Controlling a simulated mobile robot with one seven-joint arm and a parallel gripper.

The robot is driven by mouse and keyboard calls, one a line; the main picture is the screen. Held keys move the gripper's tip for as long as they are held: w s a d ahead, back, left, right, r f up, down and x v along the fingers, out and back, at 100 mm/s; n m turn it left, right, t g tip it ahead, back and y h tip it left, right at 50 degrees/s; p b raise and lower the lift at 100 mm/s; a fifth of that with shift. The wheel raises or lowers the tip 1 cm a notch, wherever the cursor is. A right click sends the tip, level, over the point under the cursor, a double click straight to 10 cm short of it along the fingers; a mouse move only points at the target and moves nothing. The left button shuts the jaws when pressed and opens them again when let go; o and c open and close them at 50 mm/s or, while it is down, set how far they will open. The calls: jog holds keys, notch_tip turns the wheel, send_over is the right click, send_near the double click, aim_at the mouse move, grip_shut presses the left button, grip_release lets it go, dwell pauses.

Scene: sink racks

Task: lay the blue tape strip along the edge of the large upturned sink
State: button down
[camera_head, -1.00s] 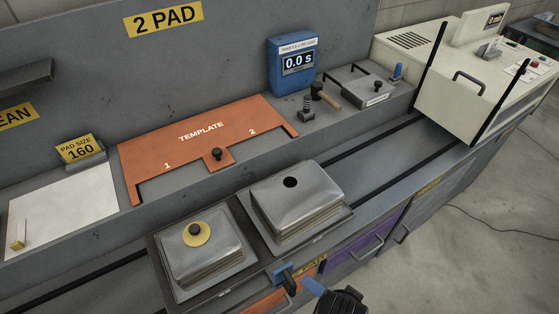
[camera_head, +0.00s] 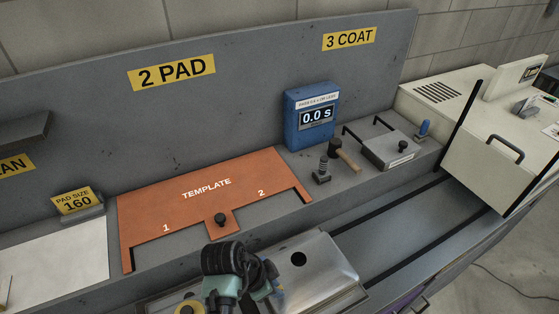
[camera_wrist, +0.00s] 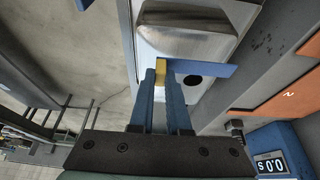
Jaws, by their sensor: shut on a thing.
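The large upturned sink (camera_head: 325,275) is steel with a dark drain hole in its raised bottom. It also shows in the wrist view (camera_wrist: 190,42). The blue tape strip (camera_wrist: 212,69) extends right from my fingertips, across the view of the sink and beside the hole. A small yellow piece (camera_wrist: 160,70) sits between the fingertips at the strip's left end. My gripper (camera_wrist: 161,78) is shut on the strip by this end. In the head view my wrist covers part of the sinks and hides the fingertips. I cannot tell whether the strip touches the sink.
A smaller sink with a yellow disc (camera_head: 190,308) is mostly hidden at the bottom. The orange template (camera_head: 185,200) lies behind. The blue timer (camera_head: 312,118), mallet (camera_head: 344,155) and lidded box (camera_head: 385,145) stand on the ledge. Dark rails run right toward a pale machine (camera_head: 465,125).

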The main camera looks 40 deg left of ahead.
jog(key=shift+s+d+f, duration=0.15)
jog(key=shift+s+f, duration=0.05)
jog(key=shift+s, duration=0.05)
jog(key=shift+f+b, duration=0.3)
jog(key=shift+b, duration=0.25)
jog(key=shift+f+b, duration=2.1)
jog(key=shift+f, duration=0.45)
jog(key=shift+f, duration=0.35)
jog(key=shift+c, duration=1.2)
grip_release()
jog(key=shift+r, duration=0.15)
jog(key=shift+r+p, duration=3.2)
jog(key=shift+r, duration=0.2)
